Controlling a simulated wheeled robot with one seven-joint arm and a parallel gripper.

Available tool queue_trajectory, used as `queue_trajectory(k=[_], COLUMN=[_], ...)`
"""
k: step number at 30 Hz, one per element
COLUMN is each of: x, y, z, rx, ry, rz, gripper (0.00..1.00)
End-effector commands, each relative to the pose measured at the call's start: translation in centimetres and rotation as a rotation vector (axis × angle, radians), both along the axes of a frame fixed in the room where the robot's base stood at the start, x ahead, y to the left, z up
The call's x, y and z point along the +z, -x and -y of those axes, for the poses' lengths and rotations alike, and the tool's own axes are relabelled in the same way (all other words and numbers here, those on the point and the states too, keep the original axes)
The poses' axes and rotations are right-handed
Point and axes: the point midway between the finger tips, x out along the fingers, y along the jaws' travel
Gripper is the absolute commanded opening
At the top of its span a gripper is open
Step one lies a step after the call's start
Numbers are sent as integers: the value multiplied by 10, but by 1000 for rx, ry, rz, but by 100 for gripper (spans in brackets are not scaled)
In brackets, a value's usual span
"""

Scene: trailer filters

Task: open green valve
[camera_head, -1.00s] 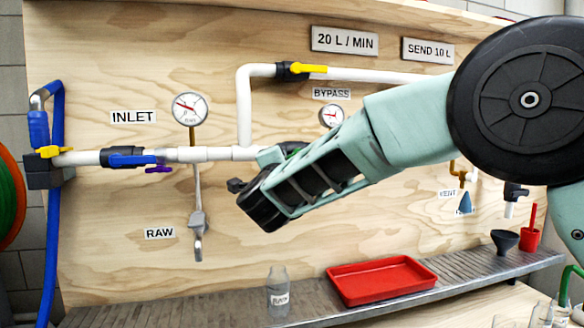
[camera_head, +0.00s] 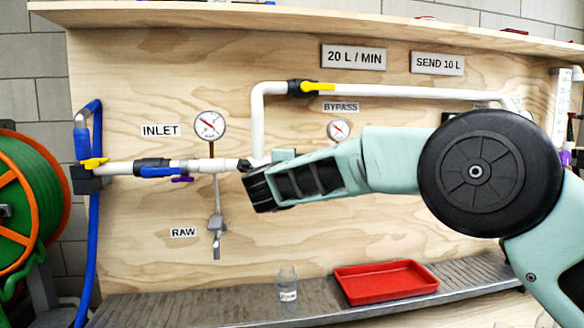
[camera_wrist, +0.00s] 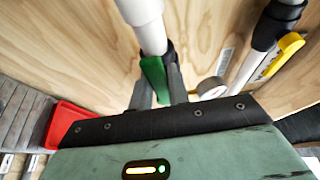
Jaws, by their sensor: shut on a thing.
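The green valve handle (camera_wrist: 152,72) shows in the wrist view, just below a white pipe (camera_wrist: 148,28). My gripper (camera_wrist: 158,80) has its grey fingers on either side of the handle and is shut on it. In the head view, my gripper (camera_head: 262,188) is at the white pipe line, right of the inlet gauge (camera_head: 209,125). My arm and gripper hide the green handle in that view.
A valve with a yellow handle (camera_wrist: 283,52) is close on the right in the wrist view. A red tray (camera_head: 386,281) and a bottle (camera_head: 287,284) stand on the ledge below.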

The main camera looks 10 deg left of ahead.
Motion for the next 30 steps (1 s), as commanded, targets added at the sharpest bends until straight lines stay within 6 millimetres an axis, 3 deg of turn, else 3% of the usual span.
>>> queue_trajectory(k=[7,8,9,10,22,26,30], x=[0,0,0,0,0,0,0], y=[0,0,0,0,8,27,59], z=[1,1,1,1,-1,-4,-7], rx=[-2,-2,-2,-2,1,3,3], ry=[-5,-5,-4,-4,0,0,0], rz=[0,0,-1,-1,-1,0,0], gripper=[0,23,34,39,39,39,39])
